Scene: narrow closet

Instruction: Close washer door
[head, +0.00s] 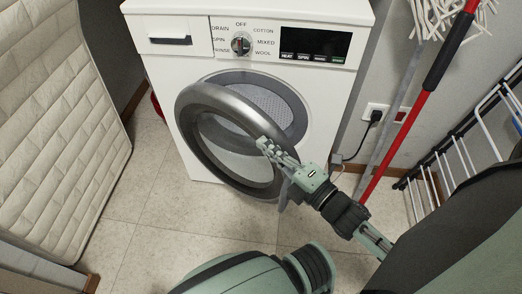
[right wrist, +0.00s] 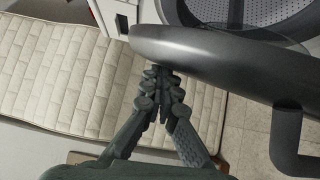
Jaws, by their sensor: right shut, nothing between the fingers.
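The white washer (head: 165,75) stands against the back wall in the head view. Its round grey door (head: 191,143) hangs partly open toward me, with the drum opening (head: 262,98) showing behind it. My right gripper (head: 264,146) is shut and empty, in front of the door's glass and right part. In the right wrist view the shut fingers (right wrist: 162,78) are close to the door's rim (right wrist: 215,50); I cannot tell whether they touch it. A dark handle-like piece (right wrist: 290,145) shows at the right there. My left gripper is not in view.
A quilted mattress (head: 55,110) leans at the left. A red-handled mop (head: 405,120) and a metal drying rack (head: 470,140) stand at the right. A plug with a cable (head: 375,117) is in the wall socket. The tiled floor (head: 150,220) before the washer is clear.

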